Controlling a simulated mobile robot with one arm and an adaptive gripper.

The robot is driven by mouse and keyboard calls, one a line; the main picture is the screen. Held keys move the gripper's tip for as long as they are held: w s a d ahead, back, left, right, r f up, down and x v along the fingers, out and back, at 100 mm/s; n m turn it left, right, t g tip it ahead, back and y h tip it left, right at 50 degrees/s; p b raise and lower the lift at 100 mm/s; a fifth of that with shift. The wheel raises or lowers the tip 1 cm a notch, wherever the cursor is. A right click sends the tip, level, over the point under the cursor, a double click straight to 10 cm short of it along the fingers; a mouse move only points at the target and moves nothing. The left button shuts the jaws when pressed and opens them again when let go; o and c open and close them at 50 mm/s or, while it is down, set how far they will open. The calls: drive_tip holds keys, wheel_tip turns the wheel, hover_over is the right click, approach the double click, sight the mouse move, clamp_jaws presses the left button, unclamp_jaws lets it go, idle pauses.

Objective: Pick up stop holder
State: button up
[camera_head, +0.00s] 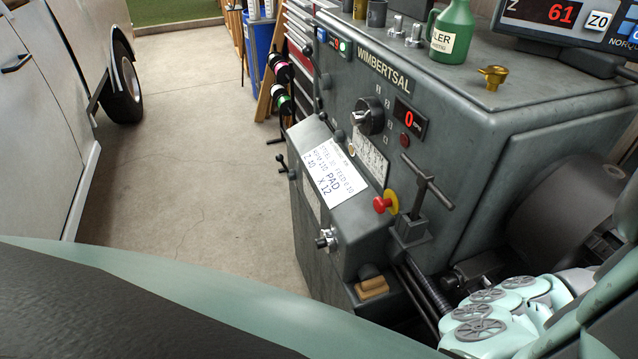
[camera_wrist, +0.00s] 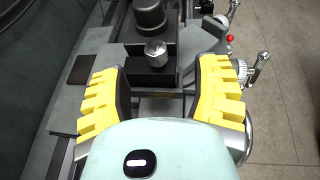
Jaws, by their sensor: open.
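I cannot tell for sure which thing is the stop holder. In the head view, a small brass-coloured piece (camera_head: 493,76) stands on top of the grey lathe headstock (camera_head: 462,95), and a tan block (camera_head: 371,287) sits low on its front. In the wrist view, my gripper (camera_wrist: 160,78) is open, its yellow padded fingers wide apart with nothing held. Beyond the fingertips, a shiny metal knob (camera_wrist: 155,50) stands on a dark block (camera_wrist: 147,72), with a dark round post (camera_wrist: 150,16) behind it. My gripper's fingers are not visible in the head view.
A T-handled lever (camera_head: 423,185) and a red-and-yellow stop button (camera_head: 384,204) stick out from the headstock front. A green bottle (camera_head: 451,30) stands on its top. In the wrist view, crank handles (camera_wrist: 258,68) project at right. Clear concrete floor (camera_head: 180,130) lies left of the lathe.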

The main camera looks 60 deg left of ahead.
drive_tip(key=shift+p+x, duration=1.55)
drive_tip(key=shift+x, duration=0.55)
drive_tip(key=shift+w+d+f, duration=0.15)
drive_tip(key=shift+d+f, duration=0.15)
drive_tip(key=shift+d, duration=0.4)
drive_tip(key=shift+a, duration=0.1)
clamp_jaws()
